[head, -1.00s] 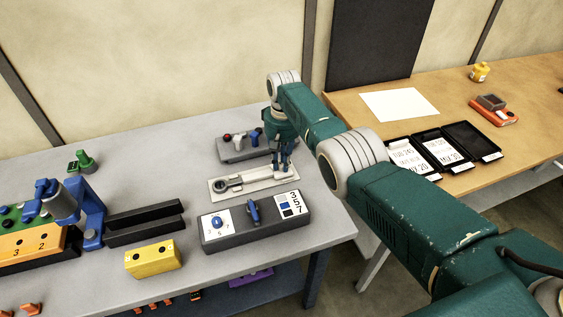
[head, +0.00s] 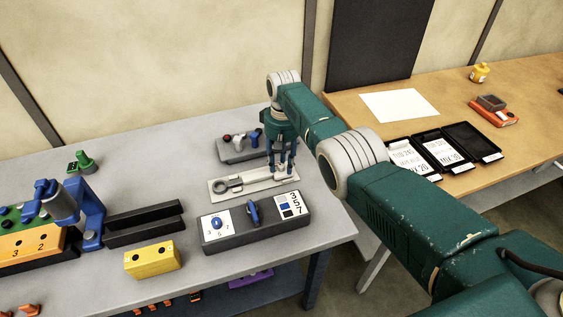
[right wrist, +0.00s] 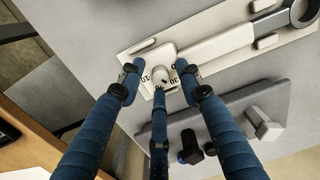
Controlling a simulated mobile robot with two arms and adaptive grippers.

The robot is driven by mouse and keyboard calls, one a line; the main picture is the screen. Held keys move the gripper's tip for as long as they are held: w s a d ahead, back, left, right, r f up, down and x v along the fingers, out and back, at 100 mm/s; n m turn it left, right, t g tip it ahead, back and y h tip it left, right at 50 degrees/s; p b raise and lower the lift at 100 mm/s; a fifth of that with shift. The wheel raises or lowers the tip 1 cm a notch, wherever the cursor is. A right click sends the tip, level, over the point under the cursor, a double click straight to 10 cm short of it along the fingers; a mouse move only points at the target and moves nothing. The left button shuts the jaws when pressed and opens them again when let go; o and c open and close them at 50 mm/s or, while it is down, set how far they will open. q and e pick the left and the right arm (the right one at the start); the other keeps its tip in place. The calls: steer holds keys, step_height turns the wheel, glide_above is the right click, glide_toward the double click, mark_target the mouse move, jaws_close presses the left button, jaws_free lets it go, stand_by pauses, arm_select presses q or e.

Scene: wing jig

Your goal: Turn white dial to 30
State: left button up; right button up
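The white dial (right wrist: 180,66) sits at one end of a pale plate (right wrist: 215,25), with black numbers around it. I can read 10 and 30; another number is partly hidden by a finger. In the head view the plate (head: 222,190) lies on the grey table, and its dial end is under my right gripper (head: 282,170). In the right wrist view the blue fingers of my right gripper (right wrist: 162,78) are spread around the dial, with gaps visible. My left gripper is not in view.
A dark box with a blue knob (head: 253,212) stands in front of the plate. A grey block with several small knobs (head: 236,150) stands behind it. A yellow block (head: 152,258) is at the left. Black trays (head: 470,140) lie on the wooden table.

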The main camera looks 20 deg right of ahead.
mark_target(282, 165)
step_height(282, 165, up, 12)
stand_by(0.7)
steer(key=shift+d, duration=0.1)
